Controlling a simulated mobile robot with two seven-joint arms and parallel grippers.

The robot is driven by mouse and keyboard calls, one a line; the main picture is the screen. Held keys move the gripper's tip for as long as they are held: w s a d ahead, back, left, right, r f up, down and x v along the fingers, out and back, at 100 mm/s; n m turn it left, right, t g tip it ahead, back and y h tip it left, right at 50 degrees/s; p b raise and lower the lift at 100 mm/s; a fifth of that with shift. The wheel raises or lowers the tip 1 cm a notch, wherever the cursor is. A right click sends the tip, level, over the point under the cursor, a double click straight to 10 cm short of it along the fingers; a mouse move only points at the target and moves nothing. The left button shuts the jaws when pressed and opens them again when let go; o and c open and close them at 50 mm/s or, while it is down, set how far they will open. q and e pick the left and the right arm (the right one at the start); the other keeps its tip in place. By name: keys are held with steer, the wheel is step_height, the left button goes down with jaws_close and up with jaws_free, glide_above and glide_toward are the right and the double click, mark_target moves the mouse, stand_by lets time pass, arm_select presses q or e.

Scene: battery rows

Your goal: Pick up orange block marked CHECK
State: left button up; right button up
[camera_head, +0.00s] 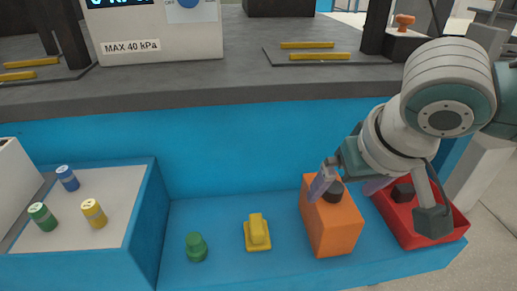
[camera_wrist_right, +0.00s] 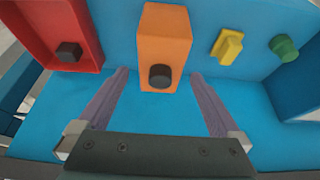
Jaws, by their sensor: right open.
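The orange block (camera_head: 332,232) stands on the blue shelf (camera_head: 216,214) and has a dark round knob (camera_head: 333,192) on top. No CHECK lettering is readable on it. My right gripper (camera_head: 345,188) is over the block, with one finger in front of the knob in the head view. In the right wrist view, my right gripper (camera_wrist_right: 159,73) is open, with its fingers on either side of the lower end of the orange block (camera_wrist_right: 165,40) and its knob (camera_wrist_right: 160,77). I cannot tell whether they touch it. My left gripper is not in view.
A red tray (camera_head: 459,228) with a dark block (camera_head: 402,193) is to the right. A yellow piece (camera_head: 258,231) and a green knob (camera_head: 196,247) are to the left. A raised pale panel (camera_head: 125,192) bears small blue, green and yellow cylinders. A grey worktop (camera_head: 245,85) runs behind.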

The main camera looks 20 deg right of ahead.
mark_target(337, 197)
steer(key=b+x, duration=0.1)
steer(key=x, duration=0.2)
steer(key=shift+w+a+f+b, duration=0.1)
steer(key=shift+f+b, duration=0.2)
steer(key=shift+f, duration=0.1)
steer(key=b+x, duration=0.1)
steer(key=x, duration=0.1)
steer(key=b+x, duration=0.2)
steer(key=x, duration=0.1)
steer(key=shift+w, duration=0.4)
steer(key=shift+r, duration=0.1)
jaws_close()
